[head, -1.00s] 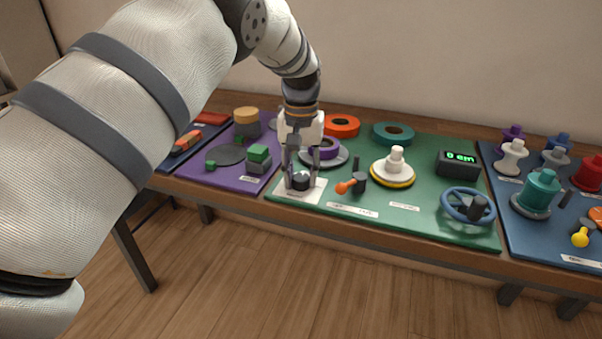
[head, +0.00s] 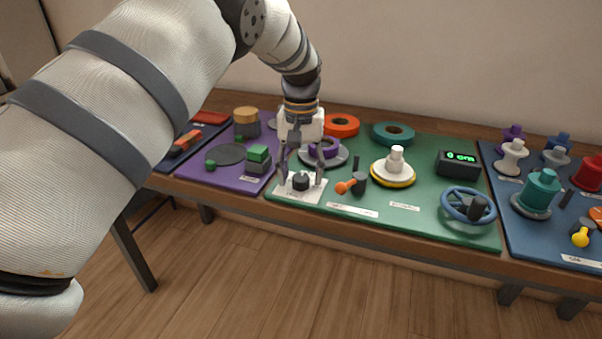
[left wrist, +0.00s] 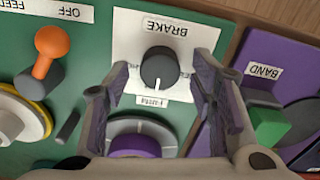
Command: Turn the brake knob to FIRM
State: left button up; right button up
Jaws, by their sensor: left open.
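The brake knob (head: 300,181) is a small black dial on a white plate (head: 289,195) at the green board's front left corner. The word BRAKE is upside down on the far side of the plate. My left gripper (head: 301,178) is open, its fingers on either side of the knob with a gap at each side. My right gripper is in no view.
An orange-tipped lever (head: 346,187) stands just right of the plate. A purple spool (head: 324,149) sits behind the gripper. The purple board with a green block (head: 258,154) lies to the left. A blue handwheel (head: 468,206) is farther right.

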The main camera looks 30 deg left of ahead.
aim_at(301, 176)
pick_arm(q)
notch_tip(301, 176, up, 12)
jog(key=shift+f, duration=0.25)
